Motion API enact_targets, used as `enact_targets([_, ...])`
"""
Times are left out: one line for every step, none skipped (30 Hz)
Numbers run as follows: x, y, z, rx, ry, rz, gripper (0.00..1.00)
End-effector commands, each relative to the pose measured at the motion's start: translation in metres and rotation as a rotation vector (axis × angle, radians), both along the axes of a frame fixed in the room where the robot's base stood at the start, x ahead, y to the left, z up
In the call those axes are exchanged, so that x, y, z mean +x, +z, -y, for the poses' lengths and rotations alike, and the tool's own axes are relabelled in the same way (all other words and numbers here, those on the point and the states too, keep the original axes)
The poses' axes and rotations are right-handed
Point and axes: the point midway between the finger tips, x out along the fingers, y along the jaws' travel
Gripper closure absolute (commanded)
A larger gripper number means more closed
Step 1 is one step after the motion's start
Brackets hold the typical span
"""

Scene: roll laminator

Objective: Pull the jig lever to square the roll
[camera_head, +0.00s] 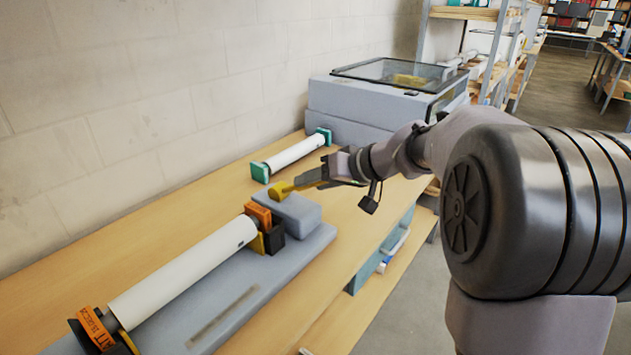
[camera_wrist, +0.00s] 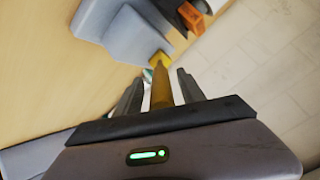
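The jig lever (camera_head: 284,191) is a yellow bar with a blocky base on the grey jig block (camera_head: 290,212). In the wrist view the lever (camera_wrist: 161,88) runs between the two fingers of my gripper (camera_wrist: 160,88), with a gap on each side. My gripper is open around it; it also shows from the side in the head view (camera_head: 328,176). The white roll (camera_head: 185,268) lies in the jig, between orange and black end holders (camera_head: 272,235) and (camera_head: 95,330). The lever's far end is hidden by my gripper.
A second white roll (camera_head: 295,152) with teal end pieces lies behind on the wooden bench (camera_head: 215,195). A grey laminator (camera_head: 365,105) with a dark glass lid stands at the bench's far end. Shelves (camera_head: 490,50) stand beyond. The grey floor (camera_head: 405,290) is clear to the right.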

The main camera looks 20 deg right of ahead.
Motion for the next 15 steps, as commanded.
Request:
enact_targets([0.0, 0.0, 0.0, 0.0, 0.0, 0.001, 0.53])
enact_targets([0.0, 0.0, 0.0, 0.0, 0.0, 0.001, 0.53])
enact_targets([0.0, 0.001, 0.0, 0.0, 0.0, 0.001, 0.53])
enact_targets([-0.001, 0.002, 0.001, 0.0, -0.001, 0.001, 0.53])
enact_targets([-0.002, 0.004, 0.002, 0.0, -0.001, 0.001, 0.53])
enact_targets([-0.005, 0.007, 0.005, -0.001, -0.002, 0.001, 0.53])
enact_targets([-0.009, 0.01, 0.007, 0.0, -0.003, 0.002, 0.53])
enact_targets([-0.013, 0.014, 0.01, 0.0, -0.003, 0.002, 0.53])
enact_targets([-0.019, 0.021, 0.014, -0.001, -0.004, 0.004, 0.53])
enact_targets([-0.024, 0.025, 0.018, -0.001, -0.004, 0.002, 0.53])
enact_targets([-0.03, 0.03, 0.022, -0.001, -0.005, 0.002, 0.53])
enact_targets([-0.037, 0.037, 0.027, 0.0, -0.005, 0.003, 0.53])
enact_targets([-0.043, 0.041, 0.03, -0.002, -0.005, 0.003, 0.53])
enact_targets([-0.049, 0.046, 0.034, -0.001, -0.005, 0.002, 0.53])
enact_targets([-0.056, 0.052, 0.039, 0.0, -0.005, 0.002, 0.53])
